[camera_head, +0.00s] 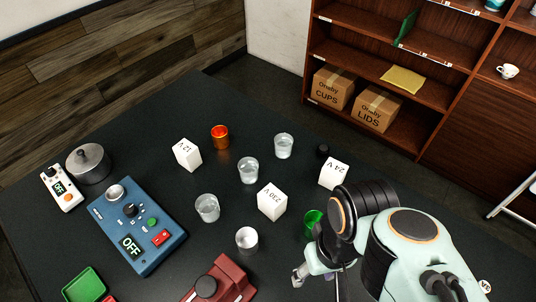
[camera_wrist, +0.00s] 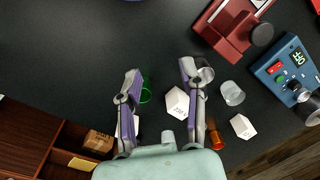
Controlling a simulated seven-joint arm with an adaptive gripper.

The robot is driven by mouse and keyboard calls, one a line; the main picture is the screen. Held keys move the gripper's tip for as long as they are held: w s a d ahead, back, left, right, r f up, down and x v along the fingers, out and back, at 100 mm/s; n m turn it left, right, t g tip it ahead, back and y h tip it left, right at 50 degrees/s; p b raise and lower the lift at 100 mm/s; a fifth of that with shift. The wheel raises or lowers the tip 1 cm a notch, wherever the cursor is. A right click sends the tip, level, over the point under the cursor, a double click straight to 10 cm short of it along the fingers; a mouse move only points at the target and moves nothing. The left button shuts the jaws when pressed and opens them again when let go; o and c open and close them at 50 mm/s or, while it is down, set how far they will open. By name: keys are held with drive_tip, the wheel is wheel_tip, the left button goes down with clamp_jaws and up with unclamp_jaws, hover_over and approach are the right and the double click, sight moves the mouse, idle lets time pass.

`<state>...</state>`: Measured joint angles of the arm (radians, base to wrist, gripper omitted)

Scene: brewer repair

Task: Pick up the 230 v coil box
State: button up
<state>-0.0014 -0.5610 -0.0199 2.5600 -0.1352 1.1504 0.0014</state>
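The 230 V coil box (camera_head: 272,202) is a white box marked "230 V", standing on the dark table among clear glasses. It also shows in the wrist view (camera_wrist: 177,103), between my fingers in the picture and nearer the right one. My gripper (camera_wrist: 161,72) is open, with nothing held between its fingers. In the head view my gripper (camera_head: 320,272) is at the lower right, apart from the box and partly hidden by my arm. Two similar white boxes stand nearby: a 12 V box (camera_head: 187,155) and a 24 V box (camera_head: 333,174).
Clear glasses (camera_head: 207,208) stand around the box. A green cup (camera_head: 313,222) is to its right and an orange cup (camera_head: 220,137) behind it. A blue device (camera_head: 138,226) and a red device (camera_head: 222,283) are to the left and front.

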drive_tip(key=o, duration=0.8)
drive_tip(key=n+t+y, duration=0.2)
drive_tip(key=n+t, duration=0.3)
drive_tip(key=n, duration=0.3)
hover_over(272, 195)
wheel_tip(272, 195, down, 7)
drive_tip(key=shift+m+g, duration=0.5)
drive_tip(key=shift+g, duration=0.1)
drive_tip(key=f, duration=0.2)
drive_tip(key=s+d+f, duration=0.1)
drive_tip(key=f, duration=0.1)
drive_tip(key=s+f, duration=0.1)
drive_tip(key=f, duration=0.1)
drive_tip(key=shift+d+f, duration=0.15)
drive_tip(key=shift+d, duration=0.1)
drive_tip(key=shift+x, duration=3.35)
